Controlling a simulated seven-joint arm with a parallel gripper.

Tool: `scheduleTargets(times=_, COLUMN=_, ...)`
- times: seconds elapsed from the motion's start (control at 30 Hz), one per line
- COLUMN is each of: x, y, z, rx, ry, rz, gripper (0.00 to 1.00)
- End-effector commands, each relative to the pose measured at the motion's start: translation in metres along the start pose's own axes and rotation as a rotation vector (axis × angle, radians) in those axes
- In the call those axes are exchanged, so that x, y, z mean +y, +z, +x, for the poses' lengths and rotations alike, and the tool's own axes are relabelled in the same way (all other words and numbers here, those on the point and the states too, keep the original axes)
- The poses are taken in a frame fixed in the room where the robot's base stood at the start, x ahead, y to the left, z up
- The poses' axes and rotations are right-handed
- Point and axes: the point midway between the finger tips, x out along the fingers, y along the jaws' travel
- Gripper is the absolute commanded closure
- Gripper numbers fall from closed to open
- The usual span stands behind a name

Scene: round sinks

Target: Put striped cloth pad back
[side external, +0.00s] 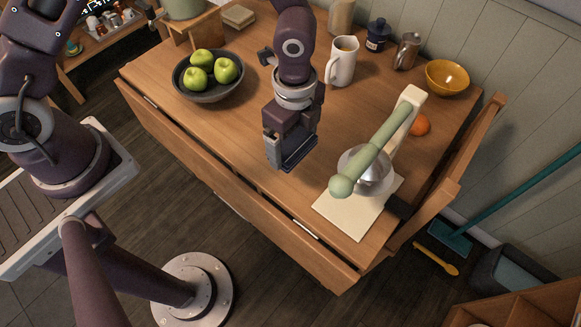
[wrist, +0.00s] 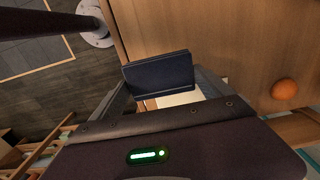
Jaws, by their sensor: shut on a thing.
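My gripper (side external: 289,158) is over the middle of the wooden table, pointing down. It is shut on a dark blue flat pad (wrist: 160,73), which I take to be the striped cloth pad. In the wrist view the pad spans between the fingers and shows a paler line near its lower edge; other stripes cannot be made out. In the side view the pad (side external: 298,154) is a dark strip partly hidden by the fingers. It appears above the tabletop; I cannot tell the exact gap.
A bowl of green apples (side external: 208,77) stands left of my gripper. A green and cream stand mixer (side external: 372,150) stands to the right on a cream mat (side external: 340,217). The front tabletop (side external: 232,135) is clear.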

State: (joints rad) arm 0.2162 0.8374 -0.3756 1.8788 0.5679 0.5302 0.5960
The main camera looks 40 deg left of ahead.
Motion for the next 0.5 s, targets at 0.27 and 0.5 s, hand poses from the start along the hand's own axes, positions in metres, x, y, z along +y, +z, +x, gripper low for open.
scheduleTargets(times=0.27, x=0.002, y=-0.002, z=0.056, rx=-0.002, ry=0.002, rz=-0.003, gripper=0.48)
scheduleTargets(times=0.5, x=0.002, y=-0.002, z=0.094, rx=-0.002, ry=0.002, rz=-0.001, gripper=0.48)
